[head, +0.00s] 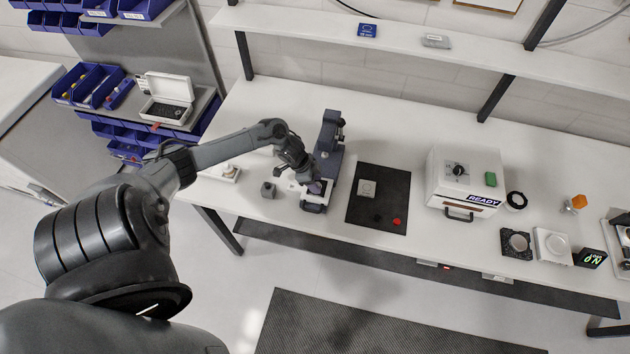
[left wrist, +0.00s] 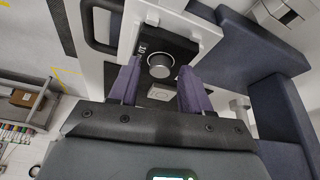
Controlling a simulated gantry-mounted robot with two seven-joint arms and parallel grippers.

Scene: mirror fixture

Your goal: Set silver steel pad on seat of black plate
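In the left wrist view a round silver pad (left wrist: 160,66) lies at a black plate (left wrist: 181,48), which is set in a white block (left wrist: 206,32). Whether the pad rests fully in a seat cannot be told. My left gripper (left wrist: 161,68) points at the pad, with one purple finger on each side and a visible gap to both. It looks open. In the head view my left gripper (head: 313,187) is low at the front of a dark blue-grey stand (head: 331,135) and hides the pad and plate. My right gripper is not in view.
A small grey block (head: 268,189) stands left of the stand. A black mat (head: 384,178) with a pale square piece (head: 367,188) and a red piece (head: 397,221) lies to the right. Beyond it stands a white box marked READY (head: 438,184). A shelf (head: 290,24) runs above the table's back.

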